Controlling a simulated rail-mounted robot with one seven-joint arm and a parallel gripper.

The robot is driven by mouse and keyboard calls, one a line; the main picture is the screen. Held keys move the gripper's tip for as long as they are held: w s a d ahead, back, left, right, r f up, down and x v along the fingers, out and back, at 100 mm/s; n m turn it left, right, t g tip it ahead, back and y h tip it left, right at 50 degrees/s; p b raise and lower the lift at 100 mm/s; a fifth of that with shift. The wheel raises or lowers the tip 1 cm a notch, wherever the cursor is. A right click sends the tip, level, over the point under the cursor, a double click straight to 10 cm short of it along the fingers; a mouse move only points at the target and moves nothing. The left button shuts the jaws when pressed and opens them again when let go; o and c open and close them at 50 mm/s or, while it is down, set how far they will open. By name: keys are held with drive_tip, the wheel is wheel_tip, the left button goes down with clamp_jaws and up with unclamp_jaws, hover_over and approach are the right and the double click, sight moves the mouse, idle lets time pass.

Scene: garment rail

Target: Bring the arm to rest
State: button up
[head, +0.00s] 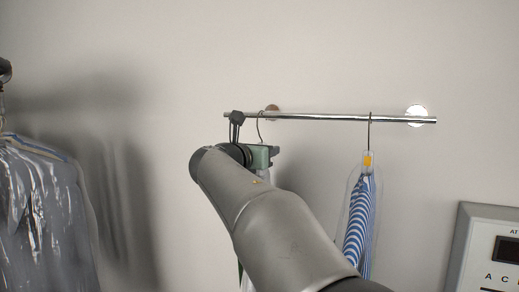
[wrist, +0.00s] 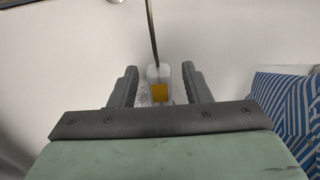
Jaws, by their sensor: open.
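My gripper (head: 236,118) is up by the left end of the chrome rail (head: 330,118). In the wrist view its two dark fingers (wrist: 160,88) stand apart, open. Between them, or just beyond, is a hanger neck with a yellow tag (wrist: 160,93) in a clear cover, with its metal hook (wrist: 152,35) rising above. The fingers do not look closed on it.
A blue-and-white striped garment (head: 360,225) in a clear cover hangs on the rail to the right; stripes (wrist: 290,105) also show in the wrist view. Covered garments (head: 40,210) hang at the far left. A panel (head: 490,250) stands at the lower right. The wall is close behind the rail.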

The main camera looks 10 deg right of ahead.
sight(262, 140)
clamp_jaws()
drive_tip(key=shift+r, duration=0.15)
drive_tip(key=shift+r+p, duration=1.65)
drive_tip(key=shift+p, duration=0.05)
drive_tip(key=b+v, duration=0.2)
drive_tip(key=v, duration=0.5)
drive_tip(key=shift+s, duration=0.1)
idle(0.5)
